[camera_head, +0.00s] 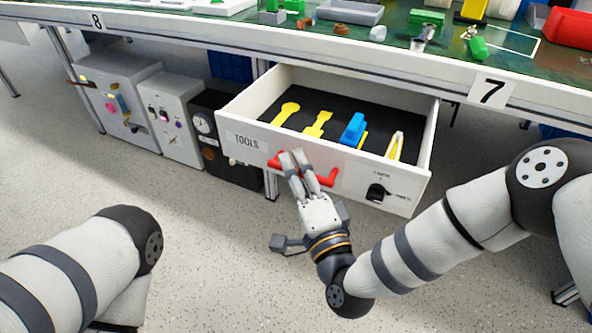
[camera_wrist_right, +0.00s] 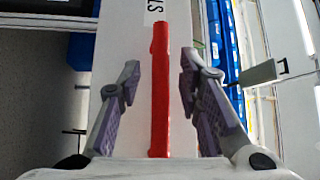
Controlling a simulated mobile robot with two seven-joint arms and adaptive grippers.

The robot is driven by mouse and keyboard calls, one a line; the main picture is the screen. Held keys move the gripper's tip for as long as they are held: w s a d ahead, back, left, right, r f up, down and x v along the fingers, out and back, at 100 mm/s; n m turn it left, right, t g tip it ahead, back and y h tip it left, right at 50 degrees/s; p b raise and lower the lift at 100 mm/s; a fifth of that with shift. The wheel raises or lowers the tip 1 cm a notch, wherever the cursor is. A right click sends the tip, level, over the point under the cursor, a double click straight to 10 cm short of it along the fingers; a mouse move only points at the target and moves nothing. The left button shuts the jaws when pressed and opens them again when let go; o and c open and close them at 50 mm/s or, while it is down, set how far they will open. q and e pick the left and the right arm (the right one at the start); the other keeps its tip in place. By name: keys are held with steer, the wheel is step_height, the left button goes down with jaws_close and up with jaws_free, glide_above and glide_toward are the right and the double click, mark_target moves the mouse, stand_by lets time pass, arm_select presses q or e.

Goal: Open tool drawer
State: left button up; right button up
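The white tool drawer (camera_head: 345,185), labelled TOOLS, is pulled out from under the workbench, with its dark inside showing. Yellow tools (camera_head: 287,112) and a blue tool (camera_head: 353,130) lie in it. A red handle (camera_head: 326,178) runs across its front. A black rotary knob (camera_head: 376,192) sits at the right of the front. My right gripper (camera_head: 291,160) is at the handle. In the right wrist view, its fingers are spread on either side of the red handle (camera_wrist_right: 160,110), with gaps on both sides. My left arm shows at lower left; its gripper is out of view.
The workbench (camera_head: 340,62) above carries several parts and trays. Grey boxes (camera_head: 118,95) and a black gauge box (camera_head: 215,130) stand under it, left of the drawer. The speckled floor (camera_head: 220,230) in front is clear.

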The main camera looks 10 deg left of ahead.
steer(key=v, duration=1.2)
steer(key=shift+r, duration=0.1)
